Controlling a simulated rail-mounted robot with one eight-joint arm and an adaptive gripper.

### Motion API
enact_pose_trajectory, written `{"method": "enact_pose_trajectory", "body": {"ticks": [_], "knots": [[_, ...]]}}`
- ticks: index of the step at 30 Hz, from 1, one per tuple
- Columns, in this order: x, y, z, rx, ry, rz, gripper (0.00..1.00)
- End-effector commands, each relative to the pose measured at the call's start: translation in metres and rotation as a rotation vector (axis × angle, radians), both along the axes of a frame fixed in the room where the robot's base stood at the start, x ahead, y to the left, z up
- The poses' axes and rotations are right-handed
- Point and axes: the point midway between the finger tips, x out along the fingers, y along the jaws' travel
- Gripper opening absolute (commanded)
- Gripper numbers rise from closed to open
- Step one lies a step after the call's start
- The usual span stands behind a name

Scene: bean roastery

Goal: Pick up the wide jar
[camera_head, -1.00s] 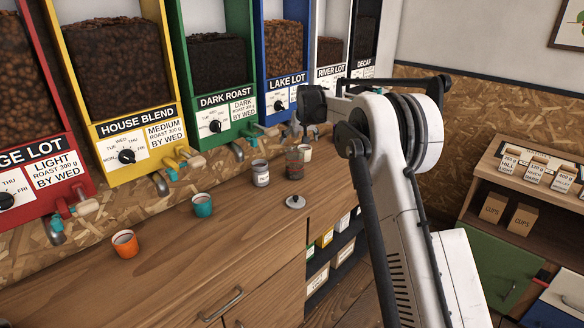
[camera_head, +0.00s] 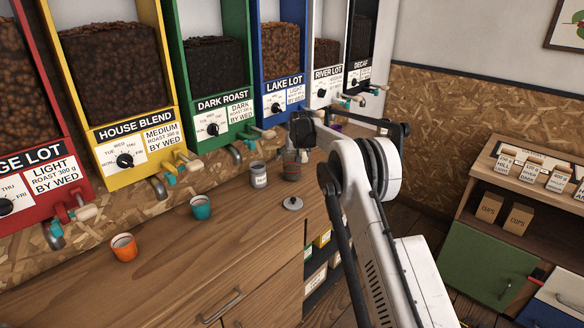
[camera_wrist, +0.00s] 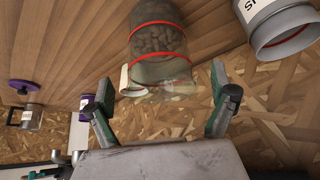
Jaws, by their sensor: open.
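A glass jar with red bands and dark beans inside (camera_head: 291,165), which I take for the wide jar, stands on the wooden counter. In the wrist view this jar (camera_wrist: 158,55) is ahead of my gripper (camera_wrist: 155,88), roughly centred between the fingers. My gripper is open and empty, with the two green-and-dark fingers apart on either side of the jar's near end. I cannot tell whether they touch it. In the head view my gripper (camera_head: 302,130) is dark and just above the jar, its fingers mostly hidden.
A pale labelled canister (camera_head: 258,175) stands close to the jar's left; it also shows in the wrist view (camera_wrist: 283,28). A teal cup (camera_head: 201,207) and an orange cup (camera_head: 123,247) stand further left. Bean dispensers (camera_head: 212,90) line the back.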

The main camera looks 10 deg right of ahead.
Motion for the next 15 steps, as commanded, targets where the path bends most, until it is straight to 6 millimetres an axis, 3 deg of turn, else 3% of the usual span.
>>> {"method": "enact_pose_trajectory", "body": {"ticks": [14, 15], "knots": [[0.0074, 0.0004, -0.0119, 0.000, 0.000, 0.000, 0.91], [0.0074, 0.0004, -0.0119, 0.000, 0.000, 0.000, 0.85]]}}
